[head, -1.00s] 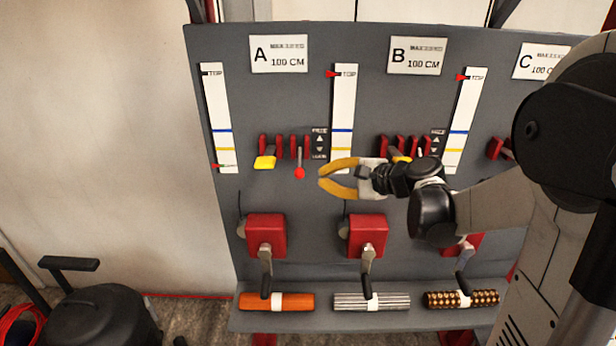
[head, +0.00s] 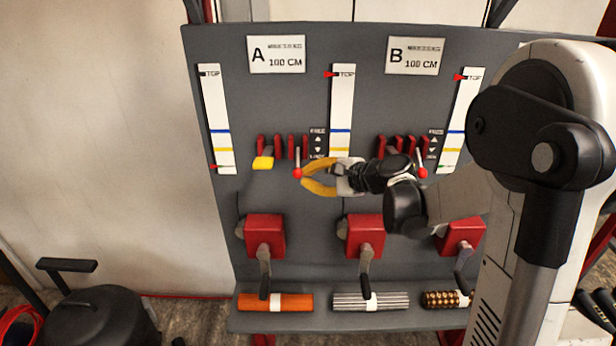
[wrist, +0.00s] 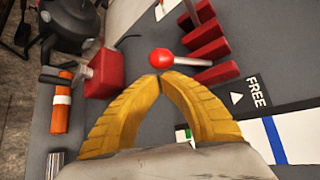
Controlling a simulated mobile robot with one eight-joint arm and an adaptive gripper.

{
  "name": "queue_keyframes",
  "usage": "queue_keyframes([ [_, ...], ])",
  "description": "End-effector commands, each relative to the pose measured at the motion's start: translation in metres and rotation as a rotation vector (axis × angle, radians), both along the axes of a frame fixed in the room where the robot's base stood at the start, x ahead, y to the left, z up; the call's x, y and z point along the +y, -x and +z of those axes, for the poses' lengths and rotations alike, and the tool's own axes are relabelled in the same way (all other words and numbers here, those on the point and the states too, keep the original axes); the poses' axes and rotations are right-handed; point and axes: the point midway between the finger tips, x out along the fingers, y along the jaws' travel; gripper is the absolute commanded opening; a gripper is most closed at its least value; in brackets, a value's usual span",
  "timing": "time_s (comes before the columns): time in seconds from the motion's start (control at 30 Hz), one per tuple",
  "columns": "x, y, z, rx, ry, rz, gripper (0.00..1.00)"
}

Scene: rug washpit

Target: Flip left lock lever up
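The left lock lever (head: 298,172), a thin rod with a red ball end, hangs down from the red brackets on panel A, beside the FREE/LOCK label (head: 318,143). In the wrist view its red ball (wrist: 162,58) is just beyond my fingertips, with the rod running right to the brackets. My gripper (head: 303,177) has yellow curved fingers whose tips come together close to the ball. In the wrist view the fingertips (wrist: 160,76) meet with nothing between them. Whether they touch the ball is not clear.
A yellow-tipped lever (head: 263,162) is left of the lock lever. Red crank boxes (head: 265,232) and an orange roll (head: 275,302) are below. A black canister (head: 95,315) stands lower left.

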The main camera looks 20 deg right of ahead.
Motion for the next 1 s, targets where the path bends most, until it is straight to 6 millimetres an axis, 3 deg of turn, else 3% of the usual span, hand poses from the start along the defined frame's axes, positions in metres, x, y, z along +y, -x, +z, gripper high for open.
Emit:
queue_keyframes([
  [1.0,0.003,0.009,0.013,0.193,-0.062,0.002,0.0],
])
